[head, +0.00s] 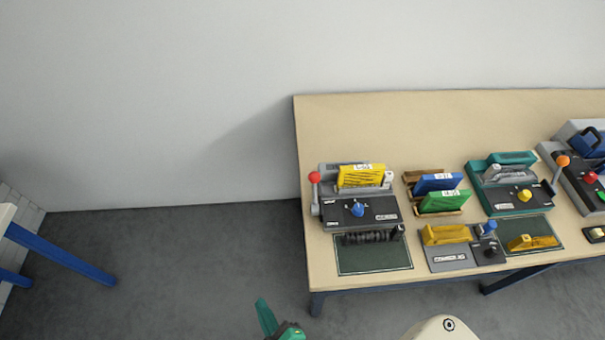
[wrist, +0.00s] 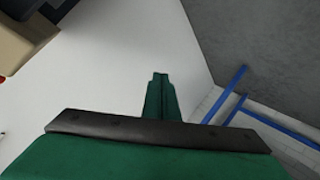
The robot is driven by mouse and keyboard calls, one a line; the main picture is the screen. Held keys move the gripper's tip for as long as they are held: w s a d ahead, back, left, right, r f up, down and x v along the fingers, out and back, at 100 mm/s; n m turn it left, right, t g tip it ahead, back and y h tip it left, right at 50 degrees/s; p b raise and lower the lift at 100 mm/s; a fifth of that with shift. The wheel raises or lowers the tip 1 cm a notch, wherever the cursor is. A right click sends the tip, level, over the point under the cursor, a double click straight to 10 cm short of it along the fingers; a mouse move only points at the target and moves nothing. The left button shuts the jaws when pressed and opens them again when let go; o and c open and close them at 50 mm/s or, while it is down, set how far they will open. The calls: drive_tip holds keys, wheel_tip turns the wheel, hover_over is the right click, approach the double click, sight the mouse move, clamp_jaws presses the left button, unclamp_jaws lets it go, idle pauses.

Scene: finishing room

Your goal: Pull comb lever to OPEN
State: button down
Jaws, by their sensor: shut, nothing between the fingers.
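A grey and black machine (head: 345,212) stands at the left end of the table, with a red-knobbed lever (head: 314,190) upright on its left side, a yellow block and a blue knob. A green and black machine (head: 510,200) further right has a lever with an orange knob (head: 562,161) on its right side. Labels are too small to read, so I cannot tell which is the comb lever. My gripper (head: 266,316) is at the bottom edge, in front of and below the table, touching nothing. Its green fingers (wrist: 158,96) are together and empty in the wrist view.
The wooden table (head: 430,115) has a dark mat (head: 375,260) with a black ribbed piece at its left front. A rack with blue and green blocks (head: 440,190) and a yellow-topped grey unit (head: 448,262) stand between the machines. Floor left of the table is clear up to a blue-legged table (head: 60,255).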

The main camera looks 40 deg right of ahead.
sight(315, 194)
drive_tip(key=w+d+r+n+g+h, duration=0.1)
drive_tip(key=w+d+g+h, duration=0.1)
drive_tip(key=w+d+h, duration=0.5)
drive_tip(key=w+d+n+g+h, duration=0.1)
drive_tip(key=w+d+h, duration=0.1)
drive_tip(key=w+d, duration=0.65)
drive_tip(key=w+r+m+g+h, duration=0.2)
drive_tip(key=r+g, duration=0.1)
drive_tip(key=r, duration=0.3)
drive_tip(key=w+d+r+m+g+h, duration=0.1)
drive_tip(key=w+r+m+g+h, duration=0.1)
drive_tip(key=r+g, duration=0.2)
drive_tip(key=w+r+m+g+h, duration=0.2)
drive_tip(key=r+g, duration=0.1)
drive_tip(key=r, duration=0.7)
drive_tip(key=shift+w+d+g, duration=0.25)
drive_tip(key=shift+w+g, duration=0.05)
drive_tip(key=s+d, duration=0.3)
drive_tip(key=d, duration=0.5)
drive_tip(key=shift+s+d+f, duration=0.2)
drive_tip(key=shift+s+d, duration=0.15)
drive_tip(key=shift+s, duration=0.05)
